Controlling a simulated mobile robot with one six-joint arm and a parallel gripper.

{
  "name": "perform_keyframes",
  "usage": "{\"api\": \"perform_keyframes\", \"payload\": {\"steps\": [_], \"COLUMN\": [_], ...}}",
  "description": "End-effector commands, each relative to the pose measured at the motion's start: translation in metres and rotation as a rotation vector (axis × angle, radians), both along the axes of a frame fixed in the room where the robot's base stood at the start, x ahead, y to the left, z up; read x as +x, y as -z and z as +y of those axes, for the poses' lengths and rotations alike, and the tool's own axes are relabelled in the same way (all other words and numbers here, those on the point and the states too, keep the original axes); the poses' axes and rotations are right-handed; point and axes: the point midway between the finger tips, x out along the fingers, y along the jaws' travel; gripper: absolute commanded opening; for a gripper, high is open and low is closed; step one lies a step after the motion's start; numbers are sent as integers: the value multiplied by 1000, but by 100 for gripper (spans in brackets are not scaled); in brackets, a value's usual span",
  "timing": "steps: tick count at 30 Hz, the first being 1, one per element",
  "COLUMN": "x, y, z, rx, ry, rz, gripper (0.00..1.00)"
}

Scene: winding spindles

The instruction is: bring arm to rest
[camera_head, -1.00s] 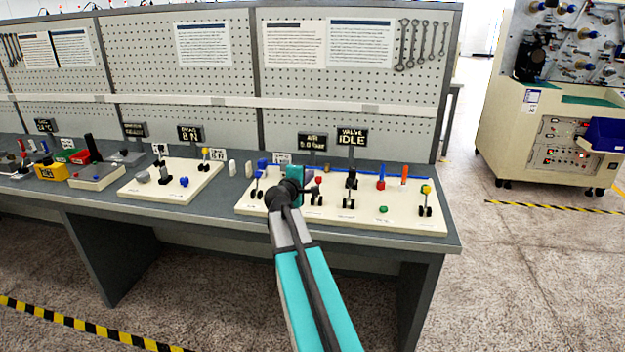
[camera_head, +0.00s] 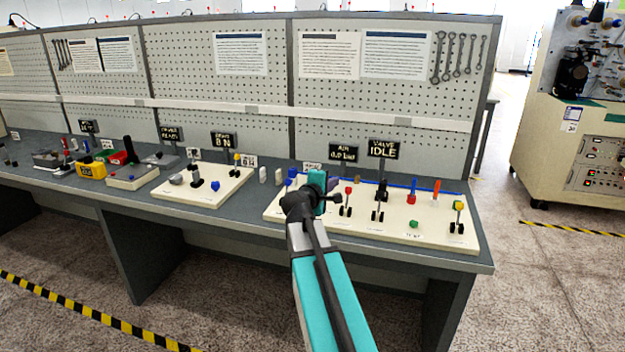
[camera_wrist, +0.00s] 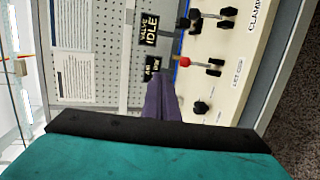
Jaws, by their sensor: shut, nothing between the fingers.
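My arm reaches from the bottom of the head view to the workbench. My gripper shows in the wrist view (camera_wrist: 163,98), where its dark purple fingers are shut together with nothing between them. In the head view my arm's own end mostly hides the fingers. The gripper is over the left part of the long cream panel (camera_head: 385,238) on the bench. A red-topped lever (camera_head: 347,196) stands just to its right, and it also shows in the wrist view (camera_wrist: 185,62). I cannot tell whether the fingers touch anything.
The grey bench (camera_head: 225,225) carries a second cream panel (camera_head: 225,187) to the left, with small levers and knobs. A pegboard with wrenches (camera_head: 458,58) rises behind. A beige machine cabinet (camera_head: 545,165) stands at the right. The floor in front is clear.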

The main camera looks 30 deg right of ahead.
Motion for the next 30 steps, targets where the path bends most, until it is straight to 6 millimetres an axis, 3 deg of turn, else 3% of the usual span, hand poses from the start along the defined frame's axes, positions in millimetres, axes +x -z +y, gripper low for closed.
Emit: {"api": "perform_keyframes", "payload": {"steps": [8, 11, 17, 24, 30], "x": [3, 8, 19, 22, 14], "y": [1, 15, 66, 148, 218], "z": [5, 14, 37, 73, 103], "rx": [0, 6, 26, 75, 142], "ry": [-7, -21, -53, -98, -121], "rz": [0, 18, 80, 173, 247], "gripper": [0, 0, 0, 0, 0]}}
